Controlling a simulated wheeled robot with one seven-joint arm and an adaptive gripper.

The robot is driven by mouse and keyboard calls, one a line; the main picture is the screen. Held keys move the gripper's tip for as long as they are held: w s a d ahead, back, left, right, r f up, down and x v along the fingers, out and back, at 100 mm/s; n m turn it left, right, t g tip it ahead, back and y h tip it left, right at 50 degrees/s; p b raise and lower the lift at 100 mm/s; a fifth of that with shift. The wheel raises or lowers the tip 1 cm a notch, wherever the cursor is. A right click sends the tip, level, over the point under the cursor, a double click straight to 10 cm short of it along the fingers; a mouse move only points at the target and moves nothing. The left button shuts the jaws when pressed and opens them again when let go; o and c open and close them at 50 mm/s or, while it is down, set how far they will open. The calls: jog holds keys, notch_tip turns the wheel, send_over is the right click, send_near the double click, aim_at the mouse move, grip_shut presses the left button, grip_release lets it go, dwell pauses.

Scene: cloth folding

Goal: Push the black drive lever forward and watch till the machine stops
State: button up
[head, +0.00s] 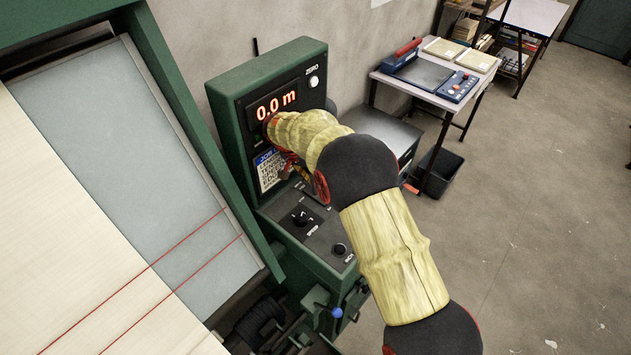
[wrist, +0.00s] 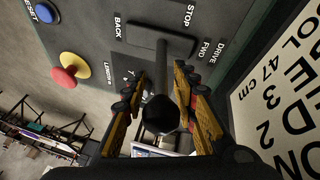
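The black drive lever (wrist: 161,65) stands out of a dark slot plate (wrist: 140,38) in the wrist view, near mid-slot. Its round black end (wrist: 160,113) points toward the camera. The lettering around it reads BACK at left, STOP above and DRIVE FWD at right. My gripper (wrist: 161,74) is open, with one finger on each side of the lever. Whether either finger touches it I cannot tell. In the head view my arm hides the lever and most of the gripper. The machine's red display (head: 276,106) reads 0.0 m.
A speed knob (head: 302,216) sits on the console below my arm. A red button (wrist: 64,78) and a blue reset button (wrist: 46,13) are near the lever. Pale cloth (head: 50,230) covers the machine bed at left. A side table (head: 450,100) stands at back right; floor is open.

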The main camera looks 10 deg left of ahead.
notch_tip(320, 180, up, 8)
jog(key=shift+f, duration=0.15)
dwell(0.4)
